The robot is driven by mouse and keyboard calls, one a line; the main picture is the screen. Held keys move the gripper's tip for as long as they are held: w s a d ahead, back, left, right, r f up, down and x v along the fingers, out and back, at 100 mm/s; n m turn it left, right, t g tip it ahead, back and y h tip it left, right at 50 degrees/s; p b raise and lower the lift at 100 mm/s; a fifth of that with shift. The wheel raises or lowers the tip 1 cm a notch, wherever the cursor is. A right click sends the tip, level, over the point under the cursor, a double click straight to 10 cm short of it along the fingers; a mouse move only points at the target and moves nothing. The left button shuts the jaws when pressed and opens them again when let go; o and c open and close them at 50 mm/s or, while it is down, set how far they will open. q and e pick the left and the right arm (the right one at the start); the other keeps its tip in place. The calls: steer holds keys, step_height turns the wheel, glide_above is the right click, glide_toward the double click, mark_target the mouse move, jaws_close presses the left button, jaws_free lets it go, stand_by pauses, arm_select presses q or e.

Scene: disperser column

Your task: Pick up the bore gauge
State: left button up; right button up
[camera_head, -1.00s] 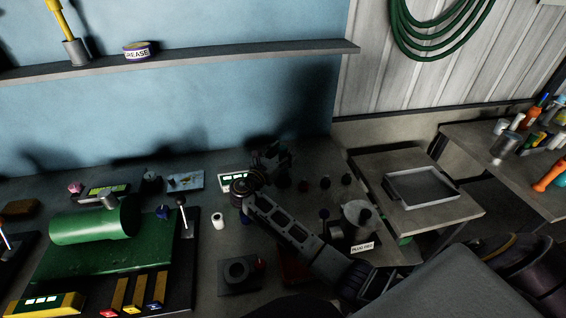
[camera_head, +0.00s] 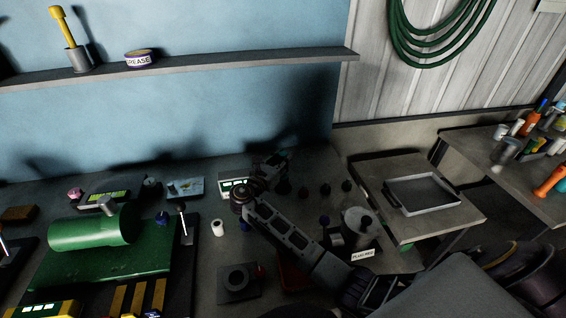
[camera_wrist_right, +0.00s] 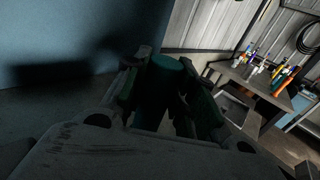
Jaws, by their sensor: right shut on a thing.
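My right gripper (camera_head: 272,163) is over the back of the bench in the head view, near the blue wall. In the right wrist view its fingers (camera_wrist_right: 167,95) are closed around a dark teal cylinder, which appears to be the bore gauge (camera_wrist_right: 169,66). The cylinder's round top shows between the fingers, and its lower part is hidden. In the head view the gripper is dark, and the held thing cannot be made out clearly. Whether it touches the bench cannot be told. My left gripper is not in view.
A green machine (camera_head: 92,228) stands at the left of the bench. A white-and-green box (camera_head: 234,187) sits beside my right wrist, and several dark knobs stand right of it. A metal tray (camera_head: 423,193) lies on the side table. A shelf (camera_head: 200,66) runs above.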

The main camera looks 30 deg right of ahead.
step_height(320, 180, up, 10)
steer(key=shift+f+b, duration=0.1)
steer(key=shift+b, duration=0.25)
stand_by(0.7)
steer(key=shift+p, duration=0.7)
